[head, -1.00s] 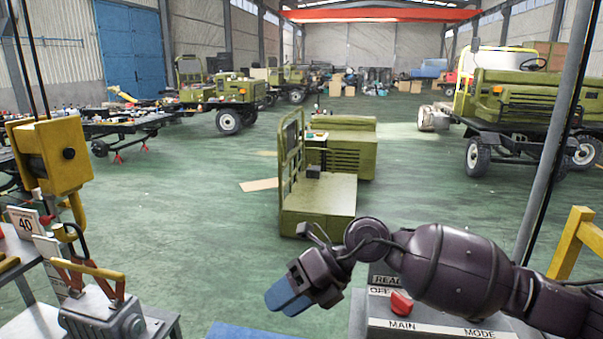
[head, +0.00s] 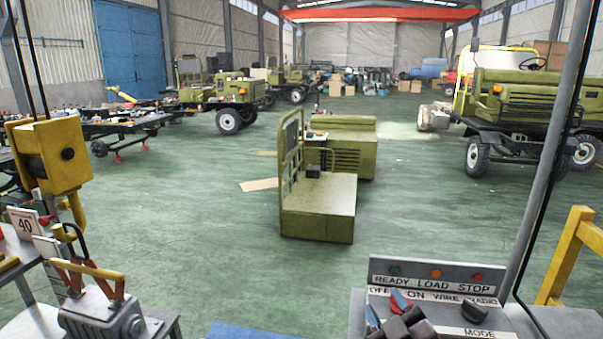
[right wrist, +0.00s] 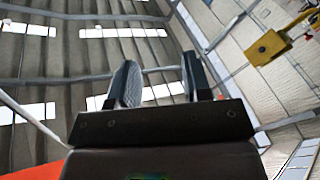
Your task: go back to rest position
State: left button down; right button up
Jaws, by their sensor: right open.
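My right gripper (head: 387,308) is low at the bottom of the head view, in front of the control panel (head: 437,268), and hides part of its lower face. In the right wrist view the right gripper (right wrist: 160,85) has its two fingers apart, with nothing between them, and they point up towards the roof. My left gripper is in neither view.
The panel has a black knob (head: 478,310) and a grey post beside it. A yellow hoist block (head: 52,155) hangs at left above a grey bench device (head: 103,312). An olive cart (head: 318,210) stands mid-floor.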

jog(key=s+d+f+m+g+h, duration=0.55)
jog(key=s+d+f+g, duration=0.25)
jog(key=s+d+f, duration=0.4)
jog(key=s+d+f+m+g, duration=0.1)
jog(key=s+f+m+g, duration=0.15)
jog(key=s, duration=0.45)
jog(key=s+f+m+g, duration=0.1)
jog(key=s+f+g, duration=0.3)
jog(key=s, duration=0.3)
jog(key=w+f+t+y+b, duration=0.1)
jog(key=w+f+t+b, duration=0.2)
jog(key=f, duration=0.7)
jog(key=w+f+n+t+b, duration=0.1)
jog(key=w+f+t+b, duration=0.3)
jog(key=f+b, duration=0.3)
jog(key=shift+f+y, duration=0.35)
jog(key=shift+f, duration=1.85)
jog(key=shift+d, duration=0.1)
